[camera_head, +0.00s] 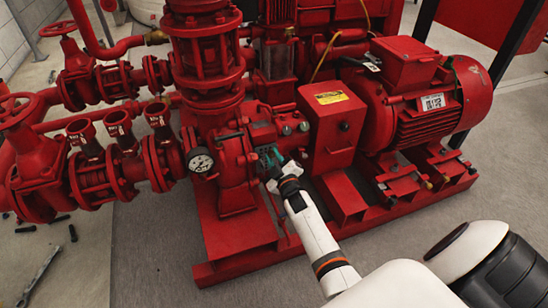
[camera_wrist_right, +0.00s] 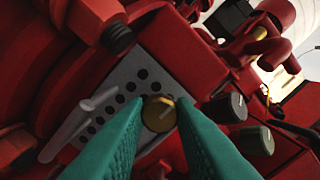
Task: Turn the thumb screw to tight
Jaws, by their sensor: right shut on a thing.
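In the head view my right gripper (camera_head: 270,158) reaches the front of the red pump body, just right of the pressure gauge (camera_head: 201,160). The fingers hide the screw there. My left gripper is not in view.
A grey winged handle (camera_wrist_right: 80,122) lies left of the screw, and two round knobs (camera_wrist_right: 232,106) are to its right. A red box with a yellow label (camera_head: 331,115) stands close right of my gripper. The motor (camera_head: 425,95) is further right. A wrench (camera_head: 40,275) lies on the floor.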

